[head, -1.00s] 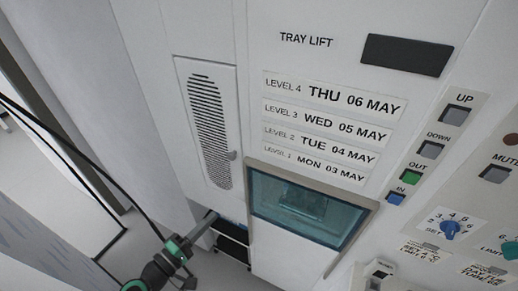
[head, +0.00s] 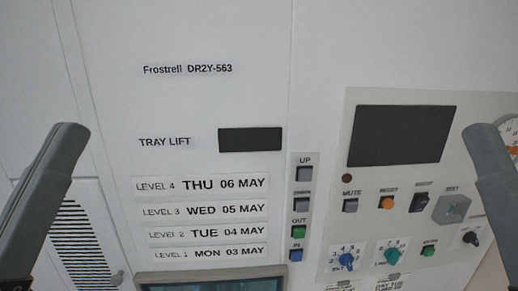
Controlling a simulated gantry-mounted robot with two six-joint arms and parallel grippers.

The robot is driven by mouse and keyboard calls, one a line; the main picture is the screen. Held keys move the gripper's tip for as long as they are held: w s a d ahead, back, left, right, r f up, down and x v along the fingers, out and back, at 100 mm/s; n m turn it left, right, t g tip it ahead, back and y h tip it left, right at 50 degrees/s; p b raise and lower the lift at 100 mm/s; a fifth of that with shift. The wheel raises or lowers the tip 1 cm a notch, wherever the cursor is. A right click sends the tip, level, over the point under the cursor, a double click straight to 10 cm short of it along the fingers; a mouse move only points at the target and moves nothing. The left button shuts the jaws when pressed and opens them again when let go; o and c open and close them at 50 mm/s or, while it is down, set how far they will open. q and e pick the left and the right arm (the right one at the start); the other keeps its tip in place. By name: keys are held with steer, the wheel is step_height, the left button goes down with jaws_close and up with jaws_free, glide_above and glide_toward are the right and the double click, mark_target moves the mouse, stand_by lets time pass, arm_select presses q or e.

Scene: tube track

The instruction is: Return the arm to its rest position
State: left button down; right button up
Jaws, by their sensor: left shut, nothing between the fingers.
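In the head view a grey, round-ended part of my left arm with the left gripper (head: 68,138) rises along the left edge, close to the camera. The left gripper is shut and holds nothing. A matching grey part of my right arm (head: 492,180) stands at the right edge, its tip leaning inward. Its finger opening cannot be made out. Both stand apart from each other, in front of a white machine front (head: 200,100).
The machine bears a tray lift display (head: 250,139), level labels (head: 201,212), a column of buttons (head: 298,231) and a control panel (head: 365,182) with a dark screen (head: 402,136). A window top (head: 210,279) shows below. A vent grille (head: 80,240) is at lower left.

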arm_select(q)
steer(key=a+r+y+p, duration=0.2)
steer(key=r+y+p, duration=0.1)
steer(key=r+p, duration=0.6)
steer(key=a+r+n+t+y+p, duration=0.1)
steer(key=a+r+y+p, duration=0.1)
steer(key=r+p, duration=0.7)
steer(key=shift+s+r+y, duration=0.35)
steer(key=shift+r+y, duration=0.05)
steer(key=shift+y, duration=0.1)
arm_select(e)
step_height(320, 180, up, 18)
steer(key=shift+r, duration=0.25)
arm_select(q)
steer(key=shift+d, duration=0.1)
